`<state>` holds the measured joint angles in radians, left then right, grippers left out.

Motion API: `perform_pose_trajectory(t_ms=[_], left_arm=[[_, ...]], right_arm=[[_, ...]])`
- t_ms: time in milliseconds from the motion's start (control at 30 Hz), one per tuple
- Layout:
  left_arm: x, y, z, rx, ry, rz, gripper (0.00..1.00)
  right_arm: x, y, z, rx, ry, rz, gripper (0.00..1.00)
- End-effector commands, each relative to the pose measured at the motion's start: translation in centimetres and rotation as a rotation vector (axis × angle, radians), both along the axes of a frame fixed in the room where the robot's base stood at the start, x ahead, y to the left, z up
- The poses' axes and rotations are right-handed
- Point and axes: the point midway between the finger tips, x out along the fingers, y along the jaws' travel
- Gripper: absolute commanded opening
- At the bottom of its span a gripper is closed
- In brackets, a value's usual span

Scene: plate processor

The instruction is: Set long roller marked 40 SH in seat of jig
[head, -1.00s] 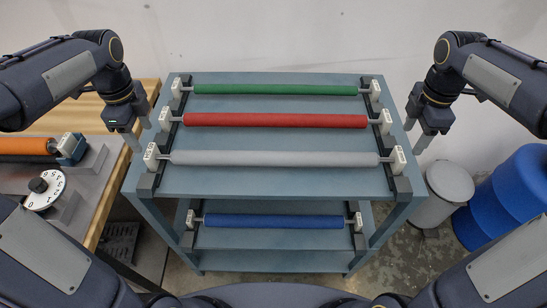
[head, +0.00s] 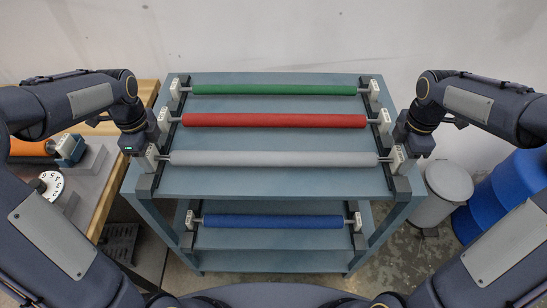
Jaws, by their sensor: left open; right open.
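A long grey roller (head: 273,158) lies in the front cradles on the top of the blue-grey rack, with a white tag block at each end. A red roller (head: 274,120) and a green roller (head: 274,89) lie behind it. A blue roller (head: 273,221) lies on the lower shelf. The tag markings are too small to read, so I cannot tell which roller is 40 SH. My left gripper (head: 142,146) is open at the grey roller's left end block. My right gripper (head: 411,146) is open at its right end block. The fingertips are mostly hidden; contact is unclear.
A wooden bench at the left carries a grey fixture with a numbered dial (head: 50,185) and an orange roller (head: 28,147); I cannot tell if this is the jig. A grey bin (head: 447,190) and a blue barrel (head: 515,190) stand right of the rack (head: 240,182).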

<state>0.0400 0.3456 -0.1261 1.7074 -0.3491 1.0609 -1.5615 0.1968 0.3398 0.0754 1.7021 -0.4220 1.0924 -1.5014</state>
Motion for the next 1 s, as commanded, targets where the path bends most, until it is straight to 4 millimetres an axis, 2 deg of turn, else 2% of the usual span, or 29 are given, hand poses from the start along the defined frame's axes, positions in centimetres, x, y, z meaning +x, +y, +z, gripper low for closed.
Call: perform_pose_trajectory(t_ms=[100,500,800,1000], left_arm=[[0.0,0.0,0.0,0.000,0.000,0.000,0.54],[0.0,0.0,0.0,0.000,0.000,0.000,0.01],[0.0,0.0,0.3,0.000,-0.002,0.000,0.01],[0.0,0.0,1.7,0.000,-0.002,0.000,0.01]], right_arm=[[0.0,0.0,0.0,0.000,0.000,0.000,0.54],[0.0,0.0,0.1,0.000,0.000,0.001,0.01],[0.0,0.0,0.3,0.000,-0.002,0.001,0.01],[0.0,0.0,1.7,0.000,-0.002,0.001,0.01]])
